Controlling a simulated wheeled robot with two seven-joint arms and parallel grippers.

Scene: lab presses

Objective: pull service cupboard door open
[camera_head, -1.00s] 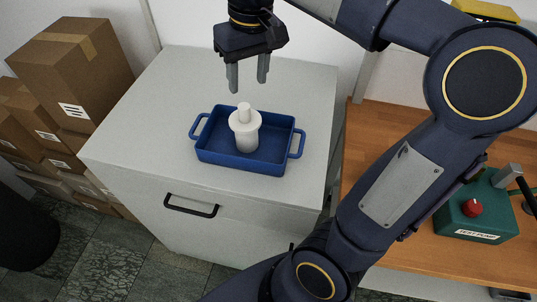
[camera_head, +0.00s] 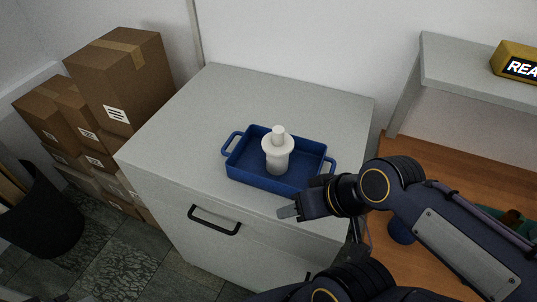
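The service cupboard appears to be the light grey cabinet (camera_head: 170,110), seen from above, its front towards me. A black bar handle (camera_head: 214,222) is on its upper front, which looks closed. A small dark piece, perhaps a second handle (camera_head: 308,276), shows lower on the front, mostly hidden by my arm. My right gripper (camera_head: 287,212) is by the cabinet's front top edge, right of the bar handle and apart from it. Its fingers point left and overlap in this view, so their opening is unclear. No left gripper is visible.
A blue tray (camera_head: 240,177) with a white stepped piece (camera_head: 277,155) stands on the cabinet top. Cardboard boxes (camera_head: 120,80) are stacked at left, near a black bin (camera_head: 45,220). A wooden bench (camera_head: 425,165) with a grey shelf (camera_head: 460,75) is at right.

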